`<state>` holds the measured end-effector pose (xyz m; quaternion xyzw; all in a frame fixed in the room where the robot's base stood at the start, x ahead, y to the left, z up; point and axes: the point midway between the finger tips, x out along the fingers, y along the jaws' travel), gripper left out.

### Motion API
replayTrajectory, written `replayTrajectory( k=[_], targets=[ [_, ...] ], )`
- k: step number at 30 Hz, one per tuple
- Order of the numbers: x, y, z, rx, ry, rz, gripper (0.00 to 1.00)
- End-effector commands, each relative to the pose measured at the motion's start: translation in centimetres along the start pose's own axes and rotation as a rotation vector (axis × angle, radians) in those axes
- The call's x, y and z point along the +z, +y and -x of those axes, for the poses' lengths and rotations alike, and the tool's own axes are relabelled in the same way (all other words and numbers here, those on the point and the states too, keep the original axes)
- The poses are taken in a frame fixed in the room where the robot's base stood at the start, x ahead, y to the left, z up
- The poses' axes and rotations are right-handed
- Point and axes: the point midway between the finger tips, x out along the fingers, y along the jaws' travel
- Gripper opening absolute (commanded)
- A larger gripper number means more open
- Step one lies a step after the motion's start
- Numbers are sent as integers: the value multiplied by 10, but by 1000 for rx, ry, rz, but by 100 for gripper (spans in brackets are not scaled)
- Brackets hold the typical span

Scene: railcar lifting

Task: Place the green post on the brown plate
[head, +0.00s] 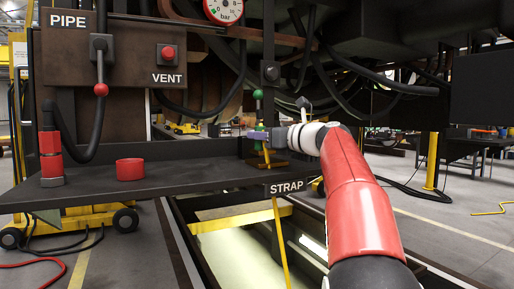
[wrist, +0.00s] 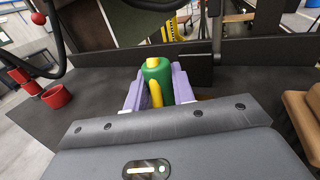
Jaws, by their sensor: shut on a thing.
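A brown, plate-like piece (head: 280,163) lies below my gripper at the shelf's right end, partly hidden. A tan-brown block (wrist: 302,115) shows at the wrist view's right edge; I cannot tell whether it is the plate.
A dark shelf (head: 200,172) carries a red cup (head: 130,169) and a red fitting (head: 51,160) at left. Black hoses hang above. A yellow strap (head: 280,235) runs down past the STRAP label (head: 287,188) into the pit.

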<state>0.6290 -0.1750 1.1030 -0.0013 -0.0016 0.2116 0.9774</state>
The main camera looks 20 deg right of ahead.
Motion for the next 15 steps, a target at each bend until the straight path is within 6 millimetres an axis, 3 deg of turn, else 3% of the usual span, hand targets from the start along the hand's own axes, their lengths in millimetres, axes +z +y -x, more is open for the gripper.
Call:
replayTrajectory(
  k=[1,2,13,14,15],
  targets=[
    [-16,-3,1,-1,1,-2,0],
    [-18,-4,2,-1,1,-2,0],
    [-18,-5,3,-1,1,-3,0],
    [-19,-5,3,-1,2,-3,28],
    [-18,-5,3,-1,2,-3,33]
  ],
)
